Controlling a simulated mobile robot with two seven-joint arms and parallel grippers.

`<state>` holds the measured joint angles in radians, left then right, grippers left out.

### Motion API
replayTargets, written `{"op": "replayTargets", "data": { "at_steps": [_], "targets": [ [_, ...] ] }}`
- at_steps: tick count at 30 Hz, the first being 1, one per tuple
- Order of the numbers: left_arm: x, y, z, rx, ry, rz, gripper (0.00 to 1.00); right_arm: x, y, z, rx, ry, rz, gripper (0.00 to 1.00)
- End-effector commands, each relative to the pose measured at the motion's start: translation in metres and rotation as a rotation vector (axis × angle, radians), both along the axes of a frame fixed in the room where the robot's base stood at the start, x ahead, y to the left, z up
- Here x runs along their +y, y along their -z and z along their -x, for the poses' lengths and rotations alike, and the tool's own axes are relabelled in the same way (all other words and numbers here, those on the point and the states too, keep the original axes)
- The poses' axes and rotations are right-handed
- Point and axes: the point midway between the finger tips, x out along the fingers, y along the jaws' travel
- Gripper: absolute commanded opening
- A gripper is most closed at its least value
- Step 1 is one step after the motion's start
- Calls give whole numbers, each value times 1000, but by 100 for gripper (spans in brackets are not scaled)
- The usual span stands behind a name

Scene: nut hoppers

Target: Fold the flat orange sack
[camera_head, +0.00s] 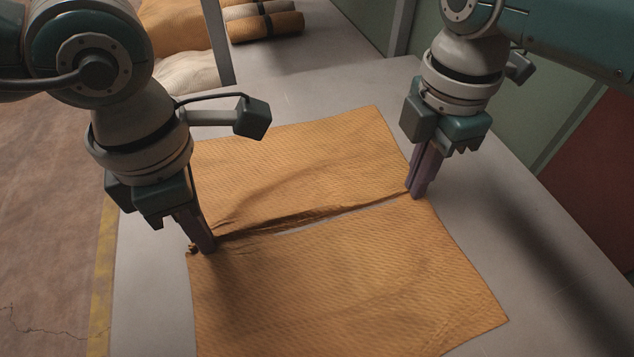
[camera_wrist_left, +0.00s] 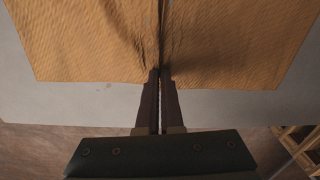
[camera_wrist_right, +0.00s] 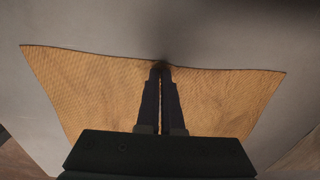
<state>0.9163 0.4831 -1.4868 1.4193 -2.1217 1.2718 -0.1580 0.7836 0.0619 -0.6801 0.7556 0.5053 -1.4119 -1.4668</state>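The orange sack (camera_head: 330,290) lies spread on the grey table, with a far panel and a near panel either side of a crumpled crease. A thin pale strip shows along part of that crease. My left gripper (camera_head: 205,246) is at the crease's left end, fingers closed on gathered cloth. In the left wrist view the sack (camera_wrist_left: 90,40) puckers into the fingertips (camera_wrist_left: 160,73). My right gripper (camera_head: 416,193) is at the crease's right end. In the right wrist view its fingers (camera_wrist_right: 161,67) are closed at the sack's (camera_wrist_right: 100,90) edge, with a thin line of orange between them.
The grey table (camera_head: 540,260) is bare to the right of the sack. A yellow floor stripe (camera_head: 103,280) runs along the table's left side.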

Motion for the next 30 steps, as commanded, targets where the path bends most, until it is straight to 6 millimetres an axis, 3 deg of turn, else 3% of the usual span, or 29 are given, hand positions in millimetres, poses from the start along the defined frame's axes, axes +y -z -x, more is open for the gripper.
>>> {"op": "replayTargets", "data": {
  "at_steps": [16,30],
  "targets": [
    [1,-3,0,1,-1,-3,0,-1,-2,2,4,1,3,0],
    [1,-44,0,1,-1,-2,0,-1,-44,1,2,1,2,0]
  ]
}}
